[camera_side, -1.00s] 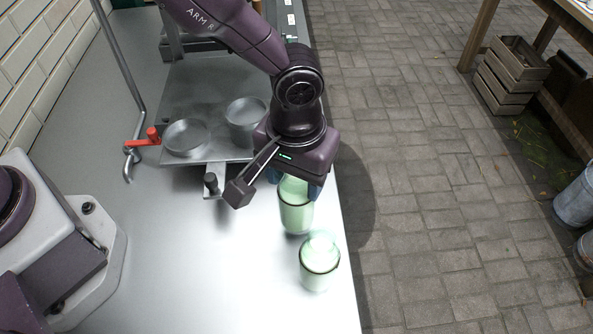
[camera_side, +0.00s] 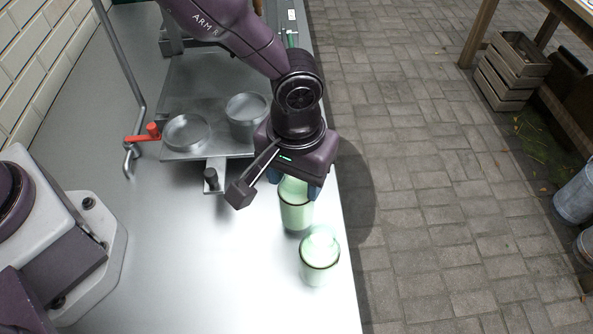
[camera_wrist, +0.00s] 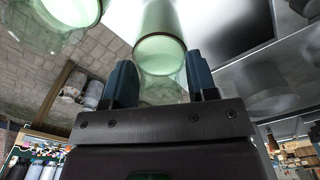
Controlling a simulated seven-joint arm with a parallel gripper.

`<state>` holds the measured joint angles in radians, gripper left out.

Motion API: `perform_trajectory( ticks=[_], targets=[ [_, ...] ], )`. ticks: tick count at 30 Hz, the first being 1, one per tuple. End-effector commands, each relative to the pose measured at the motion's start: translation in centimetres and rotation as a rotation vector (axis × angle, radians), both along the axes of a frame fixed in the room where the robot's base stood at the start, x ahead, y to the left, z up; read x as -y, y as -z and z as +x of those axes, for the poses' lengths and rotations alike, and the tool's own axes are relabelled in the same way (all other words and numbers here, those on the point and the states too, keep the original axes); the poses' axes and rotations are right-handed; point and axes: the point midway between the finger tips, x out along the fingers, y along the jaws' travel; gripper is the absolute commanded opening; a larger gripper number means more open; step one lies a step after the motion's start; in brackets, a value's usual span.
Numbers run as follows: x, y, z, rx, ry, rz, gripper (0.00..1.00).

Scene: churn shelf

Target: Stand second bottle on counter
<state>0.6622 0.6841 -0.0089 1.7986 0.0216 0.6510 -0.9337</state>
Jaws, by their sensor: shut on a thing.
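My gripper (camera_side: 296,184) points down over the counter (camera_side: 180,270) near its right edge. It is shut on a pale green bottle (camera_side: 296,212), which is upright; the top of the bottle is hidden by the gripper. In the wrist view the held bottle (camera_wrist: 162,45) is between the two blue fingers of my gripper (camera_wrist: 162,85). Another green bottle (camera_side: 319,258) stands upright on the counter in front of the held one, apart from it. It also shows at the top left of the wrist view (camera_wrist: 72,10). I cannot tell whether the held bottle's base touches the counter.
A metal platform holds a shallow round pan (camera_side: 186,133) and a metal cup (camera_side: 246,112) left of my gripper. A red-handled tap (camera_side: 146,134) is at their left. The counter's right edge drops to a paved floor (camera_side: 430,200).

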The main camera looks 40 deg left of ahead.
Motion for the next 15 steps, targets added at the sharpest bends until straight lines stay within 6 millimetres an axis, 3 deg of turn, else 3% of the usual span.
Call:
perform_trajectory(
  ticks=[15],
  targets=[
    [0.05, 0.78, 0.06, 0.001, 0.000, -0.002, 0.15]
  ],
)
